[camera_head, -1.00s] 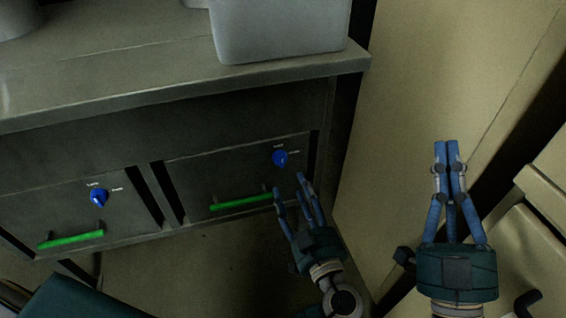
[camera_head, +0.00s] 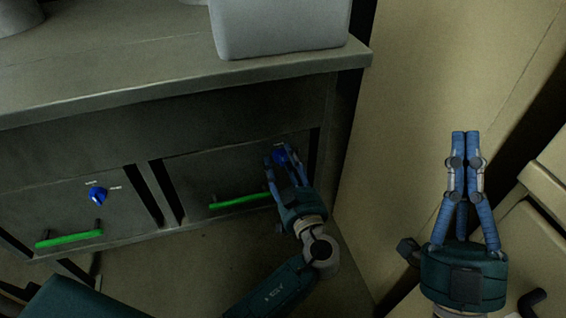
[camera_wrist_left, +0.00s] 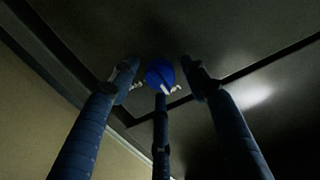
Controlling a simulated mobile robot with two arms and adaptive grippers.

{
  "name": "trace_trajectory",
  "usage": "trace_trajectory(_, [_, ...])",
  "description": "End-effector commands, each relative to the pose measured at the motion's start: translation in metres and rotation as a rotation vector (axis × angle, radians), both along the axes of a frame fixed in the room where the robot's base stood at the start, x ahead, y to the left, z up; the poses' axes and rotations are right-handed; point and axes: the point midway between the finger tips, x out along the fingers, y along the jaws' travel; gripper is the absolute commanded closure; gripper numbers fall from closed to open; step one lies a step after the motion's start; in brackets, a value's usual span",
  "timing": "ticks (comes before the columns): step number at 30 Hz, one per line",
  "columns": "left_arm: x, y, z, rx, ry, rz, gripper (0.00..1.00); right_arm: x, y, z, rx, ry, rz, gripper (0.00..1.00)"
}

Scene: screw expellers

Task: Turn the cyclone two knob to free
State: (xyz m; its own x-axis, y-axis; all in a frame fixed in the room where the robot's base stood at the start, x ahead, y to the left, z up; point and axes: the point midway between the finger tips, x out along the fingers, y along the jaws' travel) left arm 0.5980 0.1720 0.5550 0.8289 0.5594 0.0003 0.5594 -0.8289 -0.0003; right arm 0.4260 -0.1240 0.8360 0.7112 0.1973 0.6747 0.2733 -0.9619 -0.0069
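Two blue knobs sit on the dark front panels of the cabinet in the head view. The right knob (camera_head: 281,156) is partly hidden by my left gripper (camera_head: 279,157); the left knob (camera_head: 97,196) is in full view. In the left wrist view the right knob (camera_wrist_left: 159,74) lies between the fingertips of my left gripper (camera_wrist_left: 160,78), which are spread around it with gaps at the sides. I cannot tell whether the lower finger touches it. The labels are too small to read. My right gripper (camera_head: 465,140) is raised at the right, fingers together and empty.
Green handles (camera_head: 238,201) and (camera_head: 68,239) stick out below the knobs on the two panels. A grey bin (camera_head: 281,30) stands on the metal top (camera_head: 150,85). A pale wall (camera_head: 400,120) closes off the right side.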

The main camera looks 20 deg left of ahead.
Motion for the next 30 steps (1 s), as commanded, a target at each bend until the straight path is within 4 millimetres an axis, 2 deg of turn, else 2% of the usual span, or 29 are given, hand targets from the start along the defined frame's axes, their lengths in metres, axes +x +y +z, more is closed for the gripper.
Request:
trace_trajectory(1, [-0.0002,0.0,-0.0001,0.0,0.0,0.0,0.69,0.0002,-0.0001,0.0,0.0,0.0,0.0,1.0])
trace_trajectory(6, [-0.0002,-0.0002,-0.0003,-0.001,0.001,0.0,1.0,0.0002,0.0,-0.0001,0.0,0.0,0.0,1.0])
trace_trajectory(19, [-0.0005,-0.0003,-0.0006,0.047,0.034,0.0,1.0,0.0005,-0.0001,-0.0002,-0.001,0.002,0.0,1.0])
trace_trajectory(30, [-0.0008,-0.0002,-0.0004,0.277,0.19,0.001,1.0,0.0076,0.0016,-0.0061,-0.013,0.045,-0.001,1.0])
